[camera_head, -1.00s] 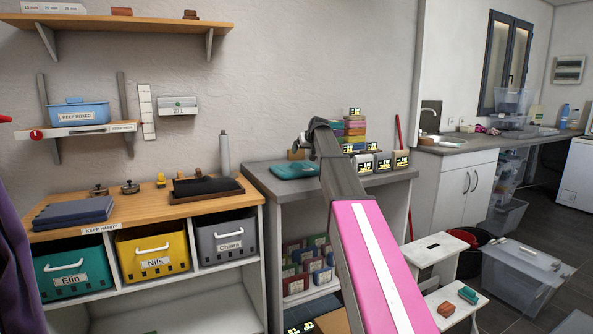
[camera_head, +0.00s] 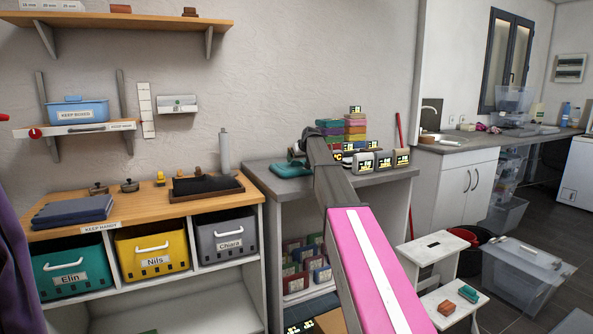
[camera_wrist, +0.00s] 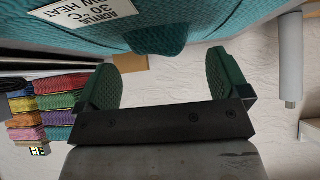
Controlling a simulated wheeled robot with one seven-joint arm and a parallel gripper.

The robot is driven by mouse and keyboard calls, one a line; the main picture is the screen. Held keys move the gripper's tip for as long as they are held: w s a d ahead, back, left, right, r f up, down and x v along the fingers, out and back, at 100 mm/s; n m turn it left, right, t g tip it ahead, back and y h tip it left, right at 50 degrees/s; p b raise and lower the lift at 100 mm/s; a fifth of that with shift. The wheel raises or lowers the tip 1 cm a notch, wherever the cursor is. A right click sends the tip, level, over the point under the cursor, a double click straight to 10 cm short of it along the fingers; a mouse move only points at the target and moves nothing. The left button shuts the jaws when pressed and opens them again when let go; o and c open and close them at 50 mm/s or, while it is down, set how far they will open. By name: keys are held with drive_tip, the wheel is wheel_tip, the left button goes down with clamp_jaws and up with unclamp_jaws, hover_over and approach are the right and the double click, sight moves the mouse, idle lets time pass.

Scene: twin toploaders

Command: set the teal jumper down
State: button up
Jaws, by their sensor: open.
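The teal jumper (camera_head: 292,170) lies folded on the grey top of the middle unit (camera_head: 256,172). In the wrist view the jumper (camera_wrist: 210,18) fills the top edge, with a white care label (camera_wrist: 88,12) and a lump of fabric sticking out between the fingers. My gripper (camera_wrist: 163,72) is open, its green-padded fingers wide apart. In the head view my gripper (camera_head: 297,152) is at the jumper's back right, partly hidden by my arm. Whether the fingers touch the jumper is unclear.
A stack of coloured folded cloths (camera_head: 355,130) and several tagged boxes (camera_head: 383,161) stand right of the jumper. A grey roll (camera_head: 224,150) stands to its left.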

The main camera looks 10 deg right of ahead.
drive_tip(key=shift+x, duration=1.05)
drive_tip(key=c, duration=1.3)
drive_tip(key=shift+r, duration=0.15)
drive_tip(key=shift+r, duration=0.6)
wheel_tip(320, 180, up, 2)
drive_tip(key=shift+r, duration=0.25)
drive_tip(key=s+a+r, duration=0.2)
drive_tip(key=a, duration=0.1)
drive_tip(key=s+a+r, duration=0.2)
drive_tip(key=a, duration=0.1)
drive_tip(key=s+a+r, duration=0.1)
drive_tip(key=a+r, duration=0.2)
drive_tip(key=a, duration=0.1)
drive_tip(key=shift+s, duration=0.4)
